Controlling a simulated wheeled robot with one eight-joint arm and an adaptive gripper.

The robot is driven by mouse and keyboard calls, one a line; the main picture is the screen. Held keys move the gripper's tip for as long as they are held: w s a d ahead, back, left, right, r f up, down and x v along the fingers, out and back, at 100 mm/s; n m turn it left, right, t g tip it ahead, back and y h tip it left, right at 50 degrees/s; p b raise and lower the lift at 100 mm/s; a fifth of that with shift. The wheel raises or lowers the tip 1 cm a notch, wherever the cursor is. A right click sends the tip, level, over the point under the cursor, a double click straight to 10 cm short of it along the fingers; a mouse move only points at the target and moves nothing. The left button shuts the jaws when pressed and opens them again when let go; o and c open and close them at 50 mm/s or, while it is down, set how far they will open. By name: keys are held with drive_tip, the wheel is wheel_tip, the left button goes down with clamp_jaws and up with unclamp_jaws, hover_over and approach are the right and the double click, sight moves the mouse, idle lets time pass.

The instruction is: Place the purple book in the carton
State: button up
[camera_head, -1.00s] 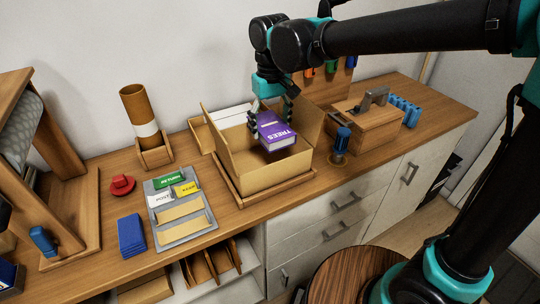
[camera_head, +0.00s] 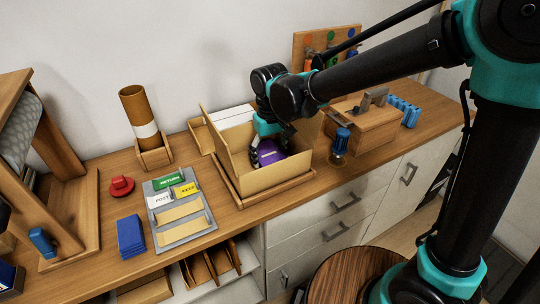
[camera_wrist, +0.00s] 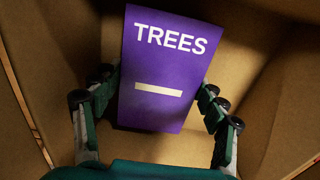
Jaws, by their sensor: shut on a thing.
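The purple book (camera_head: 270,152) is down inside the open carton (camera_head: 262,178), below the level of its raised flaps. In the wrist view the purple book (camera_wrist: 165,70) shows its cover with the word TREES, with brown cardboard around it. My gripper (camera_head: 268,150) reaches into the carton from above. In the wrist view its fingers (camera_wrist: 160,108) are on both sides of the book, shut on it. The book's lower edge and whether it touches the carton floor are hidden.
The carton stands in a wooden tray (camera_head: 270,197). To its right are a blue-topped stamp (camera_head: 341,142) and a wooden box (camera_head: 368,128). To its left are a grey card holder (camera_head: 187,232), a cardboard tube (camera_head: 138,108) and blue cards (camera_head: 131,236).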

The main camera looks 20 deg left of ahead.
sight(270, 155)
drive_tip(key=o, duration=1.5)
drive_tip(key=shift+f, duration=0.1)
drive_tip(key=shift+o, duration=0.2)
wheel_tip(270, 155, up, 12)
